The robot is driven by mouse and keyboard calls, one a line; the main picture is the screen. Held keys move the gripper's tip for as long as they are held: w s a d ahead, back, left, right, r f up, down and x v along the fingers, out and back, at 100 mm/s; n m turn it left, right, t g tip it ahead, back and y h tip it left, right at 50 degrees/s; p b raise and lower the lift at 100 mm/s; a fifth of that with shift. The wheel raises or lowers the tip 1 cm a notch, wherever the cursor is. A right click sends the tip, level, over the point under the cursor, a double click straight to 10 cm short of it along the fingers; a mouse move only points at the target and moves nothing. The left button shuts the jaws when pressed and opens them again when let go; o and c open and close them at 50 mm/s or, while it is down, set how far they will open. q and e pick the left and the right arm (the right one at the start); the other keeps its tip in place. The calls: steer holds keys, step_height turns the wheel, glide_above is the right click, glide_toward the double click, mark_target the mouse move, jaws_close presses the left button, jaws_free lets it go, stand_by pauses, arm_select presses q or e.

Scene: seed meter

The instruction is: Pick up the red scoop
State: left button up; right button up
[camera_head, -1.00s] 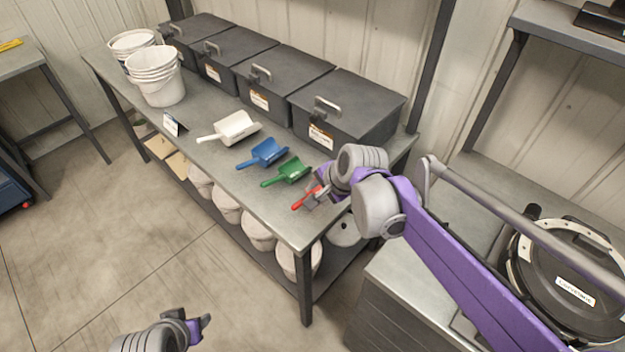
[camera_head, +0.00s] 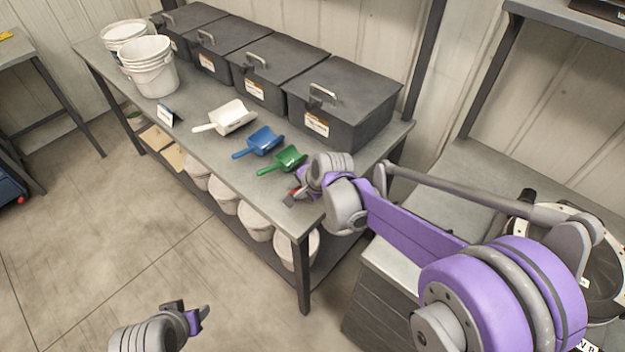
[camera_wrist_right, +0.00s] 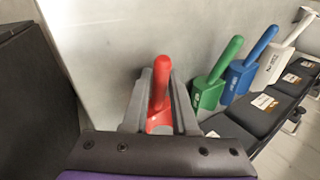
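The red scoop (camera_wrist_right: 160,85) has its handle between the two fingers of my right gripper (camera_wrist_right: 161,95) in the right wrist view. The fingers are apart on either side of the handle, with narrow gaps showing. The scoop's bowl is mostly hidden behind the gripper. In the head view my right gripper (camera_head: 294,197) is at the bench's near right corner and hides most of the scoop; only a bit of red shows. My left gripper (camera_head: 189,312) is open and empty over the floor at the bottom, away from the bench.
A green scoop (camera_head: 283,161), a blue scoop (camera_head: 260,142) and a white scoop (camera_head: 228,117) lie left of my right gripper on the bench (camera_head: 190,140). Several dark lidded bins (camera_head: 340,105) line its back. White buckets (camera_head: 150,75) stand at the far left.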

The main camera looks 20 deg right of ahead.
jaws_close()
step_height(320, 180, up, 10)
steer(key=shift+r+p, duration=0.1)
steer(key=shift+p, duration=0.25)
steer(key=shift+c, duration=1)
jaws_free()
jaws_close()
